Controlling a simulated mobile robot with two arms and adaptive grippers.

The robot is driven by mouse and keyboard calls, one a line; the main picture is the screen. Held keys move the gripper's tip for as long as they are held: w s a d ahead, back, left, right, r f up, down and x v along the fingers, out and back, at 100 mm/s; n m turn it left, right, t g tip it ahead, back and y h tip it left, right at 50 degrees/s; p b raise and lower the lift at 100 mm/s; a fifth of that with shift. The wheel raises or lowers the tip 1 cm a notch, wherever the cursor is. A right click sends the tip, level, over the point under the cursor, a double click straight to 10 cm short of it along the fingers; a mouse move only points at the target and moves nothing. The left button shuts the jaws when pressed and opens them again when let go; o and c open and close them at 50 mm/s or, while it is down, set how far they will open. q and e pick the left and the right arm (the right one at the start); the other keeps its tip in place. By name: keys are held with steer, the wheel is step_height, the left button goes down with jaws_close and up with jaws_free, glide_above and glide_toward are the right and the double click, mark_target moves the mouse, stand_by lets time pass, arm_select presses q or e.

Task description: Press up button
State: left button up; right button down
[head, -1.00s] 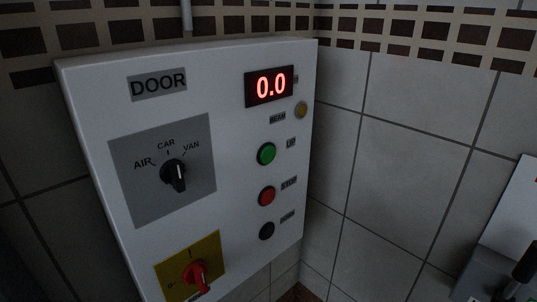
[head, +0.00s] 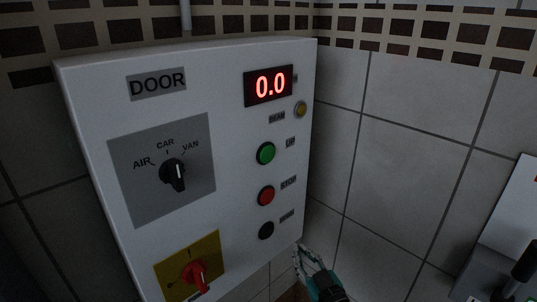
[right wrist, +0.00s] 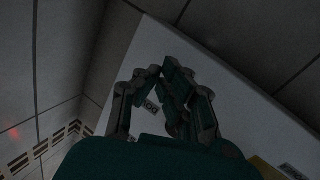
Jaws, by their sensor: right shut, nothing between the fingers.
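The green UP button (head: 265,153) sits on the right side of a white control box (head: 90,110), beside its UP label (head: 290,142). The red STOP button (head: 266,195) and the black DOWN button (head: 266,230) are below it. My right gripper (head: 303,251) is at the bottom of the head view, near the box's lower right corner, below the UP button and apart from it. In the right wrist view the gripper (right wrist: 152,72) is shut and empty, with the white box behind it. The left gripper is not in view.
A red display (head: 270,86) reads 0.0, with a yellow lamp (head: 301,110) below it. A black selector knob (head: 174,174) and a red rotary switch (head: 198,276) are on the box's left. A tiled wall (head: 400,150) is to the right. Another white unit (head: 508,225) is at far right.

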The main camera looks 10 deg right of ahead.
steer(key=s+a+r+n+t+y, duration=0.1)
steer(key=s+r+t, duration=0.1)
steer(key=r, duration=0.7)
steer(key=s+r+t+y, duration=0.1)
steer(key=s+r+t, duration=0.1)
steer(key=r, duration=0.6)
steer(key=n+t+y, duration=0.2)
steer(key=y, duration=0.1)
glide_toward(267, 154)
steer(key=s+d+r, duration=0.4)
steer(key=r, duration=0.2)
steer(key=shift+w+d+r, duration=0.1)
steer(key=shift+w, duration=0.15)
steer(key=w+a, duration=0.4)
steer(key=w, duration=0.3)
steer(key=shift+a, duration=0.4)
steer(key=shift+w+h, duration=0.25)
steer(key=shift+h, duration=0.15)
steer(key=shift+w+a, duration=0.2)
steer(key=shift+w, duration=0.05)
